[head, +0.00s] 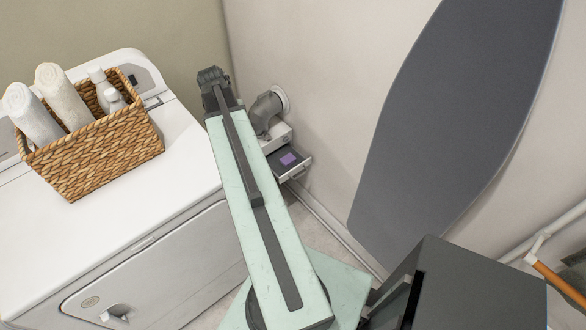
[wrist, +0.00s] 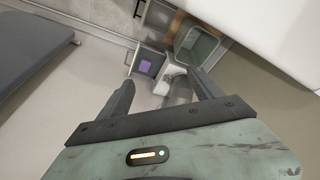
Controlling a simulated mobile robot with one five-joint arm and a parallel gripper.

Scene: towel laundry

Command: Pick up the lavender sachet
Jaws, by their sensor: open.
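The lavender sachet (head: 288,159) is a small flat purple square. It lies in a pulled-out drawer (head: 298,168) of a small white unit against the wall, to the right of my arm in the head view. In the wrist view the sachet (wrist: 146,66) shows beyond my fingers, a little left of the gap between them. My gripper (wrist: 160,77) is open, with nothing between its fingers. It is apart from the sachet and the drawer.
A grey duct (head: 265,108) meets the wall beside the drawer unit. A white dryer (head: 180,190) carrying a wicker basket (head: 100,150) stands at left. A grey ironing board (head: 440,120) leans on the wall. The wrist view shows a greenish bin (wrist: 196,48) near the drawer.

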